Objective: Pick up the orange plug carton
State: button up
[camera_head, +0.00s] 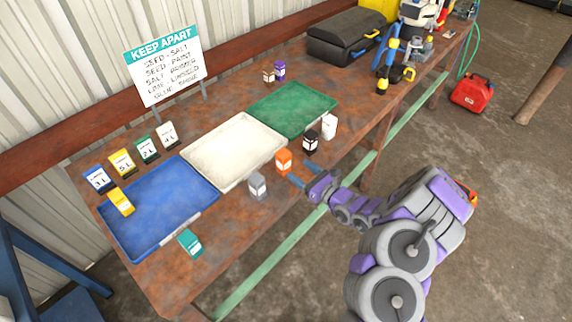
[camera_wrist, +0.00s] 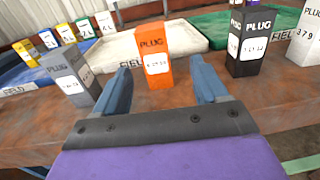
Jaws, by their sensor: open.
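The orange plug carton (camera_head: 284,161) stands upright on the rusty workbench, near its front edge and in front of the white tray. In the wrist view the orange carton (camera_wrist: 154,54) has "PLUG" and a white label on its face. My gripper (camera_head: 299,174) is open and low over the bench edge, its blue fingers pointing at the carton. In the wrist view my gripper (camera_wrist: 160,82) has one finger on each side of the carton's lower part in the picture. The carton appears just beyond the fingertips; I cannot tell whether they touch it.
A grey plug carton (camera_head: 257,186) stands to the left, a black one (camera_head: 311,142) and a white one (camera_head: 329,126) to the right. Behind are blue (camera_head: 140,237), white (camera_head: 222,176) and green (camera_head: 318,97) trays. A teal carton (camera_head: 190,243) lies near the front edge.

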aim_at(288, 164)
jog(key=a, duration=0.1)
jog(key=w+a, duration=0.2)
jog(key=shift+a+f+b, duration=0.15)
jog(key=shift+a+b, duration=0.2)
jog(key=shift+a, duration=0.05)
jog(key=b+x, duration=0.1)
jog(key=x, duration=0.2)
jog(key=shift+w+d+f, duration=0.1)
jog(key=shift+d, duration=0.1)
jog(key=shift+w+a, duration=0.4)
jog(key=shift+a, duration=0.1)
jog(key=shift+a, duration=0.1)
jog(key=shift+c, duration=0.3)
jog(key=shift+c, duration=0.7)
jog(key=c, duration=0.9)
jog(key=shift+o, duration=0.2)
